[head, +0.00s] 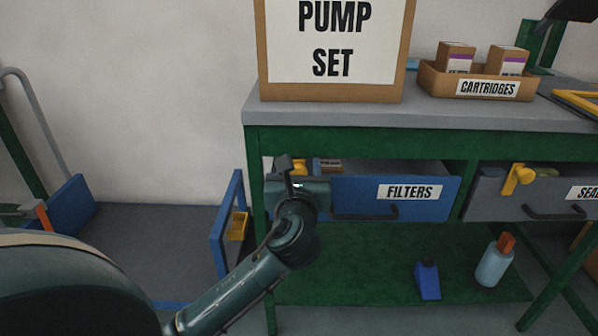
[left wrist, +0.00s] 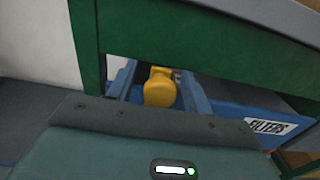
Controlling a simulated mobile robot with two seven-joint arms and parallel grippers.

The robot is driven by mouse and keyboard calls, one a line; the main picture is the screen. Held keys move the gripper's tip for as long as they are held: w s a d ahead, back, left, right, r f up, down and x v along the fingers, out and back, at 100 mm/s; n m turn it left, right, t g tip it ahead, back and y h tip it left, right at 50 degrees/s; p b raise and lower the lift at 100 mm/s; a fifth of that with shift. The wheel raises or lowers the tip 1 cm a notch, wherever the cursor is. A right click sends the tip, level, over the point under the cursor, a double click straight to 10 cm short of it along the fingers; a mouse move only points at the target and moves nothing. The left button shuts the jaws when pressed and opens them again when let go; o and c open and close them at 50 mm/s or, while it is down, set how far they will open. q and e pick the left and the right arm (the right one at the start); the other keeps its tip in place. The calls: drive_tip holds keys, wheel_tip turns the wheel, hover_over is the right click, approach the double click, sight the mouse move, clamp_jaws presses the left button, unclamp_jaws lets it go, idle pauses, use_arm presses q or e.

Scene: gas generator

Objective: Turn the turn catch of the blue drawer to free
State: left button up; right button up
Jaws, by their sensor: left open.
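The blue drawer (head: 356,197), labelled FILTERS, sits under the left part of the green bench. Its yellow turn catch (head: 299,166) is at the upper left of the front, partly hidden by my gripper in the head view. In the left wrist view the catch's rounded yellow knob (left wrist: 159,91) lies between the two fingers of my left gripper (left wrist: 160,82). The left gripper (head: 286,166) is open; I cannot tell whether either finger touches the catch. My arm hides the drawer's left end in the head view. My right gripper is not in view.
A grey drawer (head: 487,199) with a yellow catch (head: 518,178) is to the right. The PUMP SET sign (head: 333,92) and CARTRIDGES box (head: 434,85) stand on the bench top. A bottle (head: 494,263) stands on the lower shelf (head: 370,270). A blue side panel (head: 229,225) is left.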

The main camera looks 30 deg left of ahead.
use_arm(q)
drive_tip(key=shift+w+a, duration=0.2)
drive_tip(key=shift+c, duration=0.5)
clamp_jaws()
